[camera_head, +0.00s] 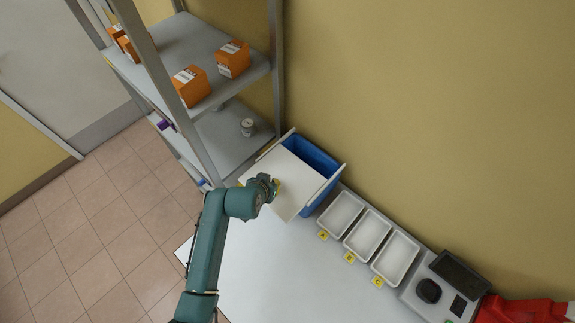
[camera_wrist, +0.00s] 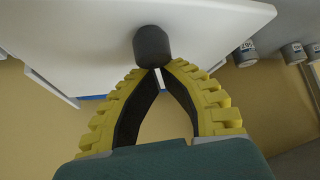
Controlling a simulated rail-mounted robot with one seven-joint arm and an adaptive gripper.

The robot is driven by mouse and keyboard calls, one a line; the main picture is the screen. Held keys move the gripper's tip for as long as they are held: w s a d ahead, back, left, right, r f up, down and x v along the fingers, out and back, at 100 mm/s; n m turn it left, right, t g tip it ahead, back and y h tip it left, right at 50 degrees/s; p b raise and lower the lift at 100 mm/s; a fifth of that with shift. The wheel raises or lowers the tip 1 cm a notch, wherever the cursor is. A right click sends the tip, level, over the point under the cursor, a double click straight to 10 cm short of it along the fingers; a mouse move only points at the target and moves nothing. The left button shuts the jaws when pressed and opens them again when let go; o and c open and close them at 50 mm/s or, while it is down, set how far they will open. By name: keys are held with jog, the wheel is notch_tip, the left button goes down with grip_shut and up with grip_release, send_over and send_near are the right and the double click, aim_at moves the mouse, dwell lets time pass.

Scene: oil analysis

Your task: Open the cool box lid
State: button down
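The cool box (camera_head: 318,160) is a blue box with pale side rails, standing at the far end of the table against the wall. Its white lid (camera_head: 290,172) lies off to the near side, leaving a blue strip at the wall side uncovered. The lid also fills the top of the wrist view (camera_wrist: 90,40), with its dark round knob (camera_wrist: 152,46). My gripper (camera_head: 276,187) is at the lid's near part. In the wrist view its yellow fingertips (camera_wrist: 160,69) come together right at the knob, apparently touching it. The fingers do not visibly wrap around the knob.
A grey shelf rack (camera_head: 200,50) with orange boxes (camera_head: 232,58) and a small can (camera_head: 248,127) stands left of the box. Three white trays (camera_head: 367,234) with yellow labels and a scale-like device (camera_head: 440,287) stand to the right. The table's near middle is clear.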

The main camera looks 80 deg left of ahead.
jog(key=s+d, duration=0.1)
jog(key=s, duration=0.1)
jog(key=s+d+p, duration=0.1)
jog(key=s+d, duration=0.1)
jog(key=shift+s+d+f, duration=0.1)
jog(key=shift+s+f, duration=0.05)
jog(key=shift+s, duration=0.1)
jog(key=shift+w+a, duration=0.2)
jog(key=shift+a, duration=0.1)
jog(key=a, duration=0.1)
jog(key=w+a, duration=0.1)
jog(key=a+r, duration=0.1)
jog(key=shift+w, duration=0.25)
jog(key=v, duration=0.9)
jog(key=shift+d+b, duration=0.25)
jog(key=shift+b, duration=0.05)
jog(key=shift+r, duration=0.1)
